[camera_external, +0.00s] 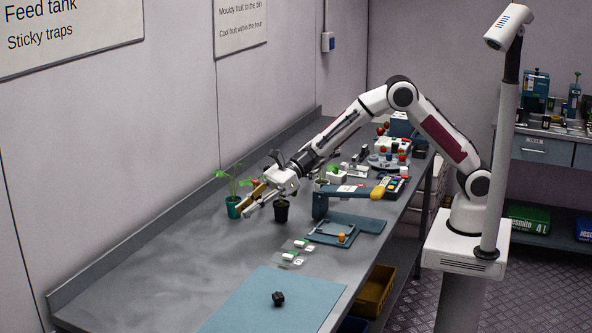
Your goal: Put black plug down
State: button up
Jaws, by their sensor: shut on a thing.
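A small black pot (282,212) shows directly under the front of my gripper (251,203), and I take it to be the black plug. Dark leaves rise above the gripper in line with the pot, and the gripper hides the part between. My gripper points down and to the left, with its fingers shut on the plug, though the contact itself is hard to make out. I cannot tell whether the pot's base touches the bench.
A teal pot with a green seedling (234,208) stands just left of my gripper. A blue-grey stand (320,204) is close on the right. A small black block (278,298) lies on a blue mat (240,313). The grey bench (150,275) is clear at the left front.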

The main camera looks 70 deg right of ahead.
jog(key=s+a+n+g+y, duration=0.1)
jog(key=s+a+n+g, duration=0.25)
jog(key=s+a, duration=0.95)
jog(key=n+g, duration=0.2)
jog(key=g, duration=0.1)
send_over(298, 291)
jog(key=f, duration=0.1)
jog(key=shift+y, duration=0.4)
jog(key=shift+f, duration=3.15)
jog(key=shift+f, duration=1.9)
jog(key=o, duration=0.7)
jog(key=shift+f, duration=0.1)
